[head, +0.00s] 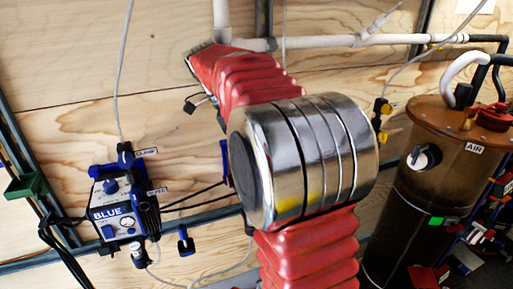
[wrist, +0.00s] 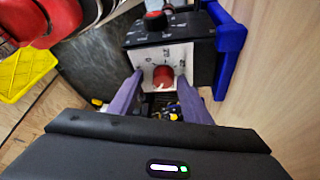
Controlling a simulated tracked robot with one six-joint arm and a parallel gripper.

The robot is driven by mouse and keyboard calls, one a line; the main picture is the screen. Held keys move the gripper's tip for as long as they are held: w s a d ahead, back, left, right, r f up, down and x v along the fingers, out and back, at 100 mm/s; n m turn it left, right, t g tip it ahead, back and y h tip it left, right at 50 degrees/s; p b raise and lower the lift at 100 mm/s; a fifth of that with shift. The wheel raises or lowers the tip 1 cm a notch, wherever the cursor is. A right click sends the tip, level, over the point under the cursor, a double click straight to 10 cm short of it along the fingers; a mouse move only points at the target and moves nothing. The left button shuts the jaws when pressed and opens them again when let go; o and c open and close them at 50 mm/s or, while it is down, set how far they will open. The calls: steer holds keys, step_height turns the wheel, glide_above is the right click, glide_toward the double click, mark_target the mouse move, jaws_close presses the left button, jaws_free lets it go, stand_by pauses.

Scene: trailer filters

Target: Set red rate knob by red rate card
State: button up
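A red knob (wrist: 163,76) sits on a white dial plate (wrist: 150,58) with dark marks around it, on the face of a black box (wrist: 195,50) in the wrist view. The marks are too small to read surely. My gripper (wrist: 159,78) has its two purple fingers spread, one on each side of the red knob, with a visible gap to it. Whether the tips reach the plate cannot be told. The gripper does not show in the head view. I cannot make out a red rate card in either view.
A second knob, black with a red top (wrist: 155,20), stands on the box. A blue bracket (wrist: 230,45) flanks it. In the head view, a blue-labelled unit (head: 124,210) is at left and a brown tank (head: 435,190) marked AIR at right.

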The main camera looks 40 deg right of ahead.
steer(key=shift+r, duration=0.1)
steer(key=shift+w+a+r, duration=0.2)
steer(key=shift+w+r, duration=0.05)
steer(key=shift+r, duration=0.15)
steer(key=v, duration=1.2)
steer(key=shift+r, duration=0.35)
steer(key=shift+s+a, duration=0.15)
steer(key=shift+s, duration=0.05)
